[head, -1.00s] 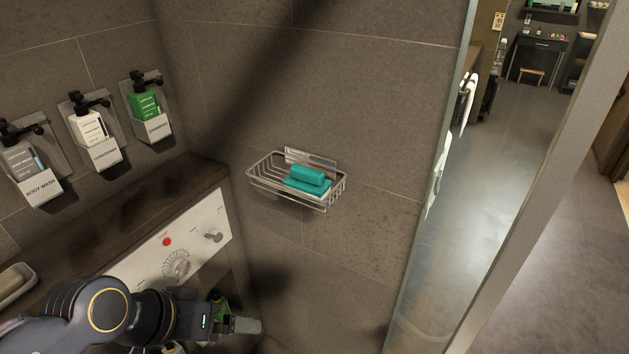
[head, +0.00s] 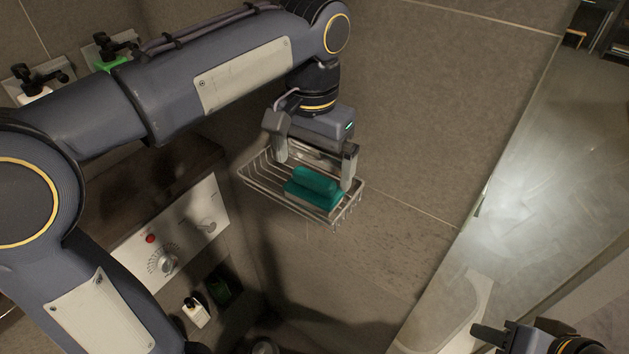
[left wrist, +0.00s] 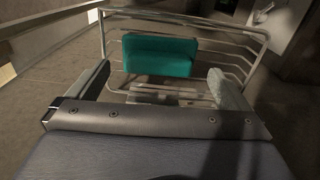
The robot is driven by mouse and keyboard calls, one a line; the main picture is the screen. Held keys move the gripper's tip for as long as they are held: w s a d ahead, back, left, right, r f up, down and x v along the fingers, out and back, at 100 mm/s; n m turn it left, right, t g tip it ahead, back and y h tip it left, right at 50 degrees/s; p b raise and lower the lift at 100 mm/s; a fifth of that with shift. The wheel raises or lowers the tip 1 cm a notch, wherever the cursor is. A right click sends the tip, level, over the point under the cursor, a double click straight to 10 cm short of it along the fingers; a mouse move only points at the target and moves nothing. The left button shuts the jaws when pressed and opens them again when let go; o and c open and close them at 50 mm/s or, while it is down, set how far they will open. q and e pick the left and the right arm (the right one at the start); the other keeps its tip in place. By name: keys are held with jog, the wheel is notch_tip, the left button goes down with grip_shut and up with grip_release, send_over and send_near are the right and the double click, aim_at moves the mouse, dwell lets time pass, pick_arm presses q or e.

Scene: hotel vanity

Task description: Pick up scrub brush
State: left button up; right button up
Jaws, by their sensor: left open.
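The scrub brush (head: 314,187) is a teal block with a raised teal grip, lying in a wire basket (head: 261,179) on the tiled wall. It also shows in the left wrist view (left wrist: 160,54), ahead of the fingers. My left gripper (head: 316,168) is open just above and behind the brush, with one finger on each side; it looks empty and apart from the brush. In the left wrist view the left gripper (left wrist: 160,88) has its fingers spread wider than the brush. My right gripper (head: 490,338) shows partly at the lower right edge, away from the basket.
A white control panel (head: 185,239) with a dial and red button is at the left. Dispensers, including a green one (head: 112,62), hang behind my left arm. A glass panel (head: 520,150) stands at the right. The wall below the basket is clear.

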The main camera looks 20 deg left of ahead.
aim_at(314, 175)
pick_arm(q)
jog(key=shift+w+f, duration=0.1)
jog(key=shift+f, duration=2.25)
jog(key=c, duration=0.7)
jog(key=shift+c, duration=0.3)
